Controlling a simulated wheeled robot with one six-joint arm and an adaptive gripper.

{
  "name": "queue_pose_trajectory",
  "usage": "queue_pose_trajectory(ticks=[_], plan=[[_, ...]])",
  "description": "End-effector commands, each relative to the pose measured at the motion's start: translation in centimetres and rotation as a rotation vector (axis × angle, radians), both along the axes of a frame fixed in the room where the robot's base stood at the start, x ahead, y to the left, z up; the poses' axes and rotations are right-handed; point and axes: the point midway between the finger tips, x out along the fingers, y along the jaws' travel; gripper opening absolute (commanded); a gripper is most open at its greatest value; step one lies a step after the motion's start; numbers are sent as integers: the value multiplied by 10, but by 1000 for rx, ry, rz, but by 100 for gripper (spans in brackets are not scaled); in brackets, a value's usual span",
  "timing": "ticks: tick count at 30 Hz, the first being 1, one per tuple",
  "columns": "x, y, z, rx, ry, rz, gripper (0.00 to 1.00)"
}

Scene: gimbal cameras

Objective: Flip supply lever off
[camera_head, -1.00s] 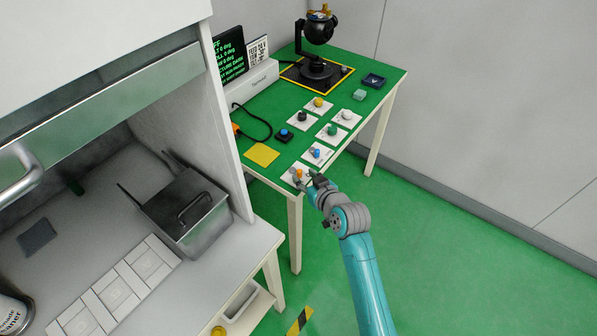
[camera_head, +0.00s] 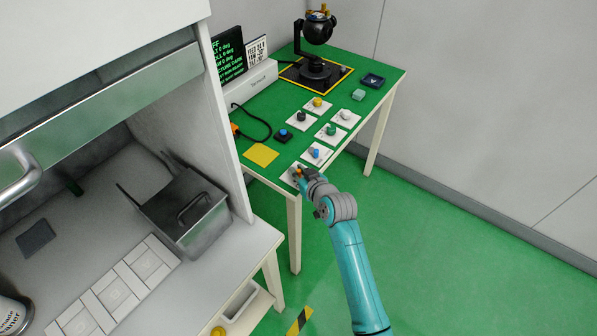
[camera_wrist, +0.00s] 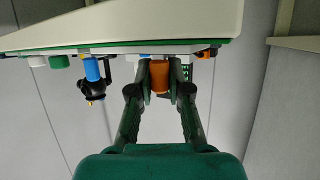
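The orange lever knob (camera_head: 298,171) stands on a white plate at the near corner of the green table; I take it to be the supply lever, but no label is legible. It also shows in the wrist view as an orange, barrel-shaped knob (camera_wrist: 159,76). My gripper (camera_head: 303,173) is at this corner, partly covering the plate. In the wrist view my gripper (camera_wrist: 161,88) has its two dark green fingers apart, one on each side of the orange knob. Narrow gaps seem to remain beside it; contact is not clear.
A blue knob (camera_head: 315,153) is on the neighbouring plate, with green (camera_head: 332,130), black and yellow ones farther back. A yellow pad (camera_head: 261,154) and a blue button (camera_head: 284,134) lie to the left. Open green floor lies right of the table.

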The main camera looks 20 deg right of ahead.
Motion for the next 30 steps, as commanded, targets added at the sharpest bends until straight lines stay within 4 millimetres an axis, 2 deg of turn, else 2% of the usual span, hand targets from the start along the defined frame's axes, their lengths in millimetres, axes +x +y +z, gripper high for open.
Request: queue_pose_trajectory(ticks=[6, 21, 30], plan=[[0, 2, -1, -1, 4, -17, 0], [-2, 9, -3, -2, 9, -212, 0], [-3, 10, -2, 0, 4, -267, 0]])
